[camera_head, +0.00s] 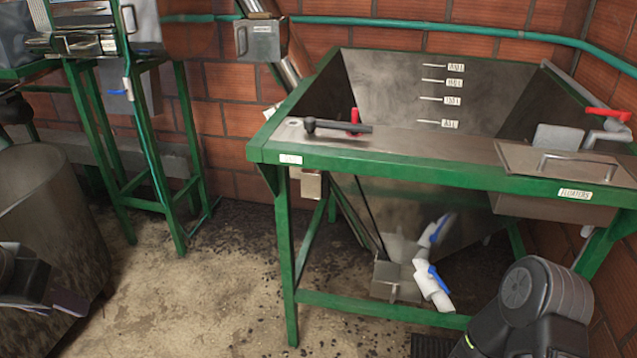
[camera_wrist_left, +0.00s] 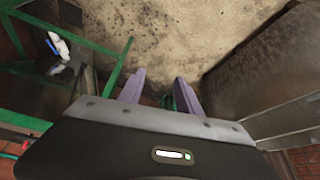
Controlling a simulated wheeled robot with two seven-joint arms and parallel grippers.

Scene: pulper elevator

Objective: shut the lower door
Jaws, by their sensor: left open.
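I cannot pick out the lower door with certainty. A small metal box (camera_head: 392,280) sits at the foot of the steel hopper (camera_head: 400,190), and the frames do not show clearly whether it has a door or how that stands. My left gripper (camera_wrist_left: 160,90) is open and empty, its two purple fingers apart above the floor. In the head view it shows at the left edge, in front of a grey drum, well left of the hopper. My right gripper is out of the head view.
White valves with blue handles (camera_head: 432,280) stick out at the hopper's foot. The green frame (camera_head: 290,270) has a leg and low crossbar in front. The grey drum (camera_head: 40,190) stands at left. Bare floor (camera_head: 220,290) lies between drum and frame. A green stand (camera_head: 170,200) is behind.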

